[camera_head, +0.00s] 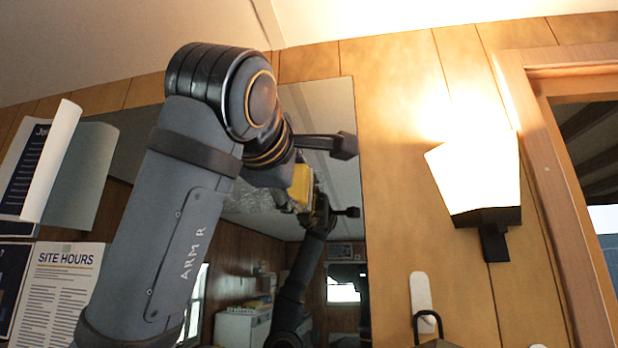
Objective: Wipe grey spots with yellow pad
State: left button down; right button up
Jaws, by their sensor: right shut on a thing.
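My right arm reaches up across the view to a wall mirror (345,108). My right gripper (294,182) is mostly hidden behind its own wrist. It is shut on a yellow pad (302,181), whose edge shows close to the glass. I cannot tell whether the pad touches the mirror. A grey speckled patch (258,204) shows on the glass left of and below the pad. My arm covers part of the mirror, so other spots may be hidden. A reflection of my arm and gripper shows below the pad. My left gripper is out of view.
A lit wall lamp (480,180) juts out right of the mirror, beside a wooden frame (560,170). Papers, one marked SITE HOURS (62,290), hang at the left. A white hook plate (421,298) is at the lower right. Bare wood panelling lies between mirror and lamp.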

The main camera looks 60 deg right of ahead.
jog(key=shift+w+a, duration=0.15)
jog(key=shift+w, duration=0.25)
jog(key=shift+w, duration=0.1)
